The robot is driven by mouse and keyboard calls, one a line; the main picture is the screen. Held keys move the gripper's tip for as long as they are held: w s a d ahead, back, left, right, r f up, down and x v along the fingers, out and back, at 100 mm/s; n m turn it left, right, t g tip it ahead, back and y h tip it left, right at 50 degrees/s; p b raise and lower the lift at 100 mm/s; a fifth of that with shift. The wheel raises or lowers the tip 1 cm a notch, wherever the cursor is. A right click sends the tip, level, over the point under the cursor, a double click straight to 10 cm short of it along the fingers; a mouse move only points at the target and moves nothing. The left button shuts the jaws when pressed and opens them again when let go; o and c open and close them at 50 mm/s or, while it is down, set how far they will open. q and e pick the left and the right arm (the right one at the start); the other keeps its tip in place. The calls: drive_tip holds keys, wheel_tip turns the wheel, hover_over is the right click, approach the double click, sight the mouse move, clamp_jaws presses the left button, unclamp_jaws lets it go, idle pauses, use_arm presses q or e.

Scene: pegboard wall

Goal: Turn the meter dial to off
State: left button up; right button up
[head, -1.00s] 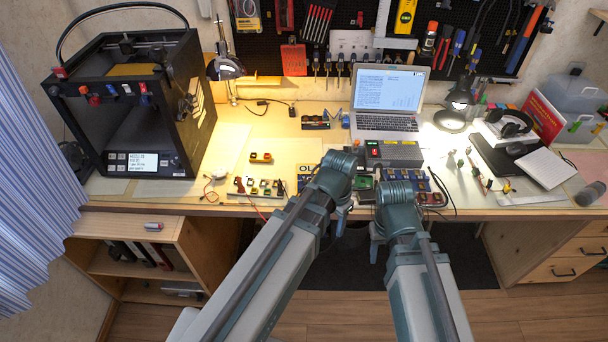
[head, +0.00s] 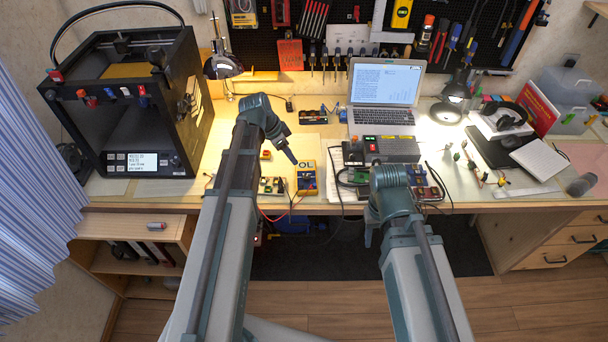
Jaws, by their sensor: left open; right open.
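The yellow meter (head: 306,178) lies on the bench near its front edge, with "OL" on its display. Its dial is too small to read in the head view. My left gripper (head: 293,160) is just above and left of the meter's upper end, pointing down toward it. It is open, with nothing seen in it; I cannot tell whether it touches the meter. My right gripper (head: 369,234) hangs down in front of the bench edge, open and partly hidden by my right wrist.
A circuit board with parts (head: 271,186) lies left of the meter. A power supply (head: 390,149) and a laptop (head: 384,85) stand behind to the right. A 3D printer (head: 135,105) fills the left end. Cables run over the front edge.

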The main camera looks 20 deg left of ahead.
sight(306, 177)
use_arm(q)
drive_tip(key=b+x, duration=1.1)
drive_tip(key=x, duration=0.2)
drive_tip(key=shift+f+b, duration=0.1)
drive_tip(key=shift+b, duration=0.25)
clamp_jaws()
